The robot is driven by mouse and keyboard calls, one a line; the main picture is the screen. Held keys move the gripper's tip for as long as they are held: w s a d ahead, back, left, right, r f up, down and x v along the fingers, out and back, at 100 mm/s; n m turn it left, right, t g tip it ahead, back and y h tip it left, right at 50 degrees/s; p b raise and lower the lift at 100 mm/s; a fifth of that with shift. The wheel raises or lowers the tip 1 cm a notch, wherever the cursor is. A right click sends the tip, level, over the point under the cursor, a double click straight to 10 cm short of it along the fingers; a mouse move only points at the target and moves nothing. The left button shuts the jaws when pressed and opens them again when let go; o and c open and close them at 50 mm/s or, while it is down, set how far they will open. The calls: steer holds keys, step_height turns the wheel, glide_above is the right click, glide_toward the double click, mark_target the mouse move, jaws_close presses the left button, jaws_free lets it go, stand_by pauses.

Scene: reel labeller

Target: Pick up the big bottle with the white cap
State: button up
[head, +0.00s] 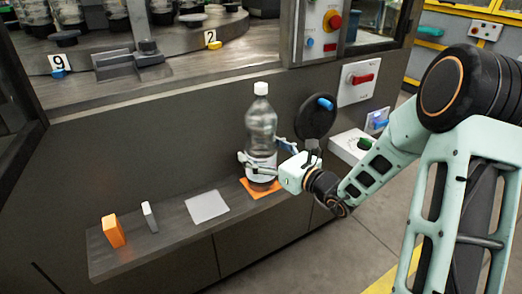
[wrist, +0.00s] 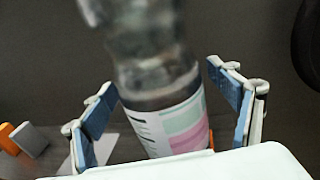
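The big clear bottle (head: 261,130) with the white cap (head: 261,88) stands upright on an orange square mat (head: 262,189) on the shelf. Its label is pale with pink and green in the wrist view (wrist: 180,125), where the cap is out of frame. My gripper (head: 262,158) is at the bottle's lower part, around the label. In the wrist view its blue-padded fingers (wrist: 170,105) stand apart on both sides of the bottle, with gaps visible, so it is open.
A grey square mat (head: 207,207), a thin white-grey block (head: 149,217) and an orange block (head: 114,231) are on the shelf (head: 170,243) to the left. A machine wall with a round black part (head: 315,117) and a red switch (head: 361,78) rises behind.

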steer(key=c, duration=2)
steer(key=shift+w+r, duration=0.1)
steer(key=shift+r, duration=0.15)
